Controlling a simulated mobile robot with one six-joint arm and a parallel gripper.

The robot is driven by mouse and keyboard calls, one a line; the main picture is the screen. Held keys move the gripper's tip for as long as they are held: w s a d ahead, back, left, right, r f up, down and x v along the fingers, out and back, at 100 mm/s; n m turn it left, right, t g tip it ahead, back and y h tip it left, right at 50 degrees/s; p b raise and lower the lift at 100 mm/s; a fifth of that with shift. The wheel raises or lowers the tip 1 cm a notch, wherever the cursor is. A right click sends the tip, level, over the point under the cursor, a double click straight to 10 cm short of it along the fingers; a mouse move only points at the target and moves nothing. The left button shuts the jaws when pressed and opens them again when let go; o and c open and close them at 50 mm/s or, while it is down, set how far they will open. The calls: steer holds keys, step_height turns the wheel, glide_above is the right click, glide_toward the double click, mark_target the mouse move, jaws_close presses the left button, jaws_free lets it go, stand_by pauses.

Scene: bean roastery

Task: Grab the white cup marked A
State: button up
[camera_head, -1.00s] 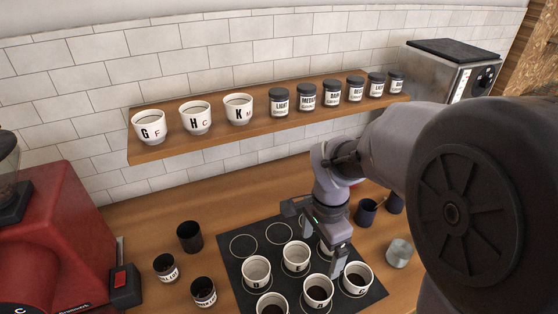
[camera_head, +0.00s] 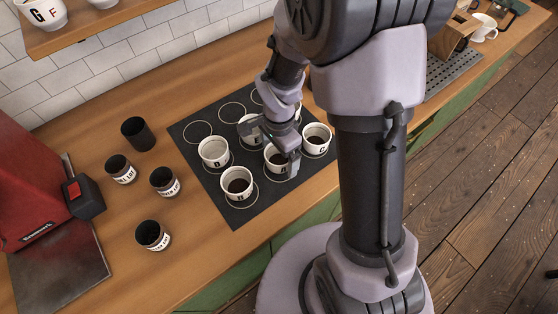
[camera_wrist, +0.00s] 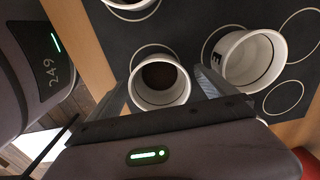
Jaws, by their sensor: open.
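The white cup marked A (camera_head: 277,161), with dark contents, stands upright at the front middle of the black mat (camera_head: 249,212); its letter is small and partly covered in the head view. My gripper (camera_head: 275,150) is open over and around this cup. In the wrist view a white cup with dark contents (camera_wrist: 160,98), which looks like the same one, sits between the two spread fingers of my gripper (camera_wrist: 164,86). Its letter is hidden there. I cannot tell whether the fingers touch it.
An empty white cup (camera_wrist: 240,66) stands close beside the right finger in the wrist view. Cups with dark contents flank cup A: one at left (camera_head: 237,184), one at right (camera_head: 317,139). Another empty cup (camera_head: 213,152) is behind left. Dark canisters (camera_head: 138,133) stand left of the mat.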

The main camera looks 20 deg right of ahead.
steer(key=shift+r, duration=0.1)
steer(key=c, duration=1.7)
steer(key=shift+o, duration=0.2)
steer(key=shift+r, duration=0.1)
